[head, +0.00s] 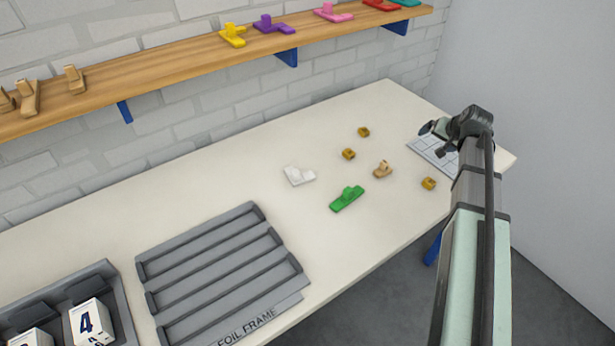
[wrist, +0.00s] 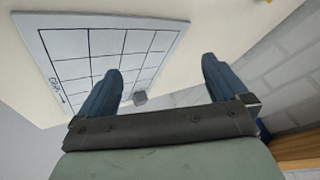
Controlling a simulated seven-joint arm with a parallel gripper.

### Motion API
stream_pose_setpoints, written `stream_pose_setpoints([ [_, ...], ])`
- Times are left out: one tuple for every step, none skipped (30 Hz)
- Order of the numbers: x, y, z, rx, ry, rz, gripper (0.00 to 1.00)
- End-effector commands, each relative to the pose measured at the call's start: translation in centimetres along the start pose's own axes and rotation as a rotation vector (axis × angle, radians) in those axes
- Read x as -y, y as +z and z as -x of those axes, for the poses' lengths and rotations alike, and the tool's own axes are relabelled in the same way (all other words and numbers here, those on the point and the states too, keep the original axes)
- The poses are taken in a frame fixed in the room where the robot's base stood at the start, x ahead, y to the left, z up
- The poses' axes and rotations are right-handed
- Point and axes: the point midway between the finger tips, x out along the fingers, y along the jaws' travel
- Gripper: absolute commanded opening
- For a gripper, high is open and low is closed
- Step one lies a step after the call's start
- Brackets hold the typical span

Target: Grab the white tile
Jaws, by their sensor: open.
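The white tile (head: 299,176) lies on the white tabletop in the head view, left of the green tile (head: 347,198). It is a flat piece with a bent outline. My gripper (head: 434,128) is at the right of the head view, over or near the gridded board and well apart from the white tile. In the wrist view my gripper (wrist: 160,80) has its two blue fingers spread wide with nothing held between them. The white tile does not show in the wrist view.
Small brown blocks (head: 348,154) and a tan piece (head: 382,169) lie near the tiles. A gridded board (wrist: 105,60) lies at the table's right end. The grey foil frame (head: 215,275) is at front left. A wooden shelf (head: 180,62) with coloured tiles runs along the wall.

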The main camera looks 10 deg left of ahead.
Motion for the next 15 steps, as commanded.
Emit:
stream_pose_setpoints([
  [2.5,0.8,-0.2,0.036,-0.004,0.046,1.0],
  [3.8,1.3,-0.3,0.057,-0.005,0.071,1.0],
  [5.4,1.9,-0.3,0.085,-0.006,0.106,1.0],
  [6.6,2.4,-0.3,0.105,-0.006,0.131,1.0],
  [7.8,3.0,-0.4,0.125,-0.006,0.157,1.0],
  [9.4,3.8,-0.3,0.153,-0.007,0.19,1.0],
  [10.5,4.3,-0.3,0.174,-0.005,0.215,1.0],
  [11.7,4.9,-0.2,0.193,-0.005,0.241,1.0],
  [13.2,5.7,-0.1,0.219,-0.005,0.274,1.0],
  [14.2,6.3,0.1,0.239,-0.003,0.3,1.0],
  [15.3,6.9,0.2,0.258,-0.002,0.325,1.0],
  [16.8,7.8,0.4,0.283,0.0,0.357,1.0],
  [17.8,8.4,0.6,0.302,0.002,0.382,1.0],
  [18.8,9.0,0.8,0.321,0.004,0.408,1.0],
  [20.2,9.9,1.1,0.345,0.006,0.441,1.0],
])
